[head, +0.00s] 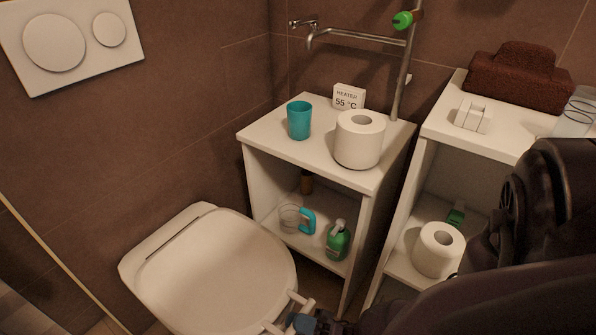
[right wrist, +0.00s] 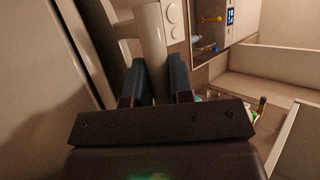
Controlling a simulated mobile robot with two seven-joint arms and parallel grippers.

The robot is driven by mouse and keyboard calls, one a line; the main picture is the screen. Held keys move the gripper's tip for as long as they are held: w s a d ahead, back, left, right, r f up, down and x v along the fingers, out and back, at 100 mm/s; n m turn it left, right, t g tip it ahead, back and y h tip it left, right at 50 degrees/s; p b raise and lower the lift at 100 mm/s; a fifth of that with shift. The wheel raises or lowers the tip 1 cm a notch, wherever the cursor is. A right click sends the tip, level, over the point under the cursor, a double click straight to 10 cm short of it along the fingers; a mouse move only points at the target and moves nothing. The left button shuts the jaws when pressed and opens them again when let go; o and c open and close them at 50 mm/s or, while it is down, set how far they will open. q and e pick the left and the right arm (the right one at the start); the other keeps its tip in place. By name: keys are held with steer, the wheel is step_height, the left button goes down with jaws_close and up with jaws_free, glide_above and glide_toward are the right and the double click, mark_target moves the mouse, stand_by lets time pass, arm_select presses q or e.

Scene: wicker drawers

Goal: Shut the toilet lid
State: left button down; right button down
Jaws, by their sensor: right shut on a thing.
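The white toilet lid (head: 220,275) lies at the lower middle of the head view. It looks flat or nearly flat over the bowl, with its hinge end toward the wall; I cannot tell whether a gap remains beneath it. A white bar handle (head: 296,302) shows at its front right edge. My right gripper (head: 300,322) is at this handle, low in the head view. In the right wrist view its blue fingers (right wrist: 155,82) are shut on a white round bar (right wrist: 152,40), with a pale surface on the left. My left gripper is not in view.
A white shelf unit (head: 257,190) stands close to the right of the toilet, with a teal cup (head: 299,120) and a toilet roll (head: 359,140) on top. Another white unit (head: 435,129) is farther right. A flush plate (head: 70,45) is on the brown wall.

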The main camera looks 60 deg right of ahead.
steer(key=shift+w+d+f, duration=0.1)
steer(key=shift+w+f, duration=0.1)
steer(key=shift+f, duration=0.8)
steer(key=shift+f, duration=0.1)
steer(key=c, duration=1)
jaws_free()
steer(key=shift+f, duration=0.2)
steer(key=shift+r, duration=0.1)
steer(key=shift+s, duration=0.15)
steer(key=s+d, duration=0.2)
steer(key=s, duration=0.2)
steer(key=s+d+f, duration=0.1)
steer(key=s+d, duration=0.1)
steer(key=s, duration=0.2)
steer(key=s+d+f, duration=0.1)
steer(key=s+d, duration=0.2)
steer(key=s, duration=0.1)
steer(key=shift+s, duration=0.2)
